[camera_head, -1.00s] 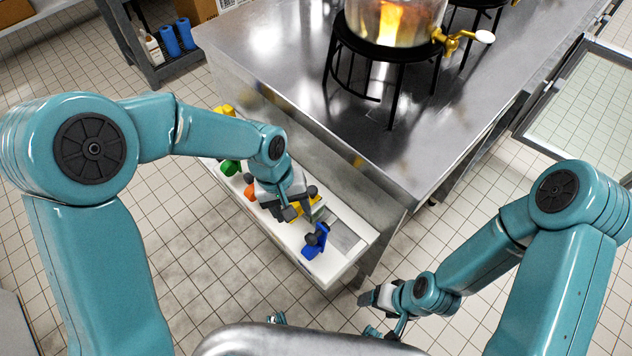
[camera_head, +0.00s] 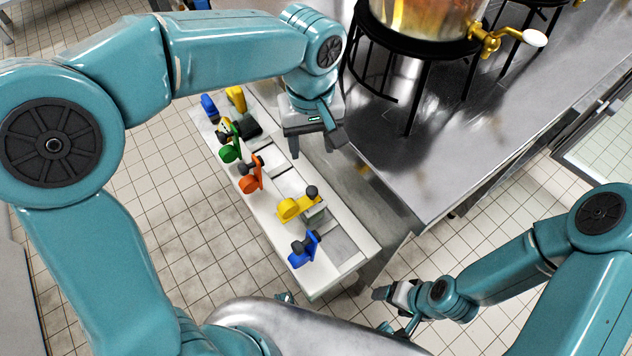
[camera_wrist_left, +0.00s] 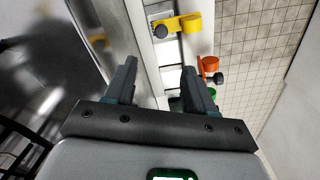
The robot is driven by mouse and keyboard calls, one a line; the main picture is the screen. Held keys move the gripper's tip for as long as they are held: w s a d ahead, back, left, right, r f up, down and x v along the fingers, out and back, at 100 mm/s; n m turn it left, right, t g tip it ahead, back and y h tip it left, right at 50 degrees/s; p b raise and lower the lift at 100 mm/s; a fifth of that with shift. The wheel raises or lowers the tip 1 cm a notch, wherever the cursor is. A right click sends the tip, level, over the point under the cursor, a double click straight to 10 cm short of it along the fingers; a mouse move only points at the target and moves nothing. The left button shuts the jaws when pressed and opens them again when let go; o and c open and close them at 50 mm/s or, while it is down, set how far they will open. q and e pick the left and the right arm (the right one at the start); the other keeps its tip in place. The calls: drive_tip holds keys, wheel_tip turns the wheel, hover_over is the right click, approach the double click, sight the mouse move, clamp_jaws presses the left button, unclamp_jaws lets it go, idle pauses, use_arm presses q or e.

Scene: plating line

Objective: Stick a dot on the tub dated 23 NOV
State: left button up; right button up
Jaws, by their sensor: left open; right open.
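No tub and no date text can be made out in these views. Several coloured dispenser-like items stand along a white shelf (camera_head: 322,286): a near blue one (camera_head: 304,250), a yellow one (camera_head: 296,207), an orange one (camera_head: 251,181) and a green one (camera_head: 230,152). My left gripper (camera_head: 314,148) is open and empty, above the shelf's inner edge beside the counter. In the left wrist view its open fingers (camera_wrist_left: 160,78) point along the shelf, with the yellow item (camera_wrist_left: 188,23) and orange item (camera_wrist_left: 209,65) beyond. My right gripper (camera_head: 384,308) is open and empty at lower right, away from the shelf.
A steel counter (camera_head: 440,170) stands beside the shelf and bears a glass vessel (camera_head: 425,18) with a brass tap (camera_head: 487,40) on a black stand. A far blue item (camera_head: 209,106) and a far yellow item (camera_head: 236,98) stand at the shelf's far end. Tiled floor is clear at left.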

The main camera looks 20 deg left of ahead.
sight(312, 190)
use_arm(q)
wheel_tip(312, 190, down, 15)
drive_tip(key=shift+s+f+b, duration=0.15)
drive_tip(key=shift+b, duration=0.8)
clamp_jaws()
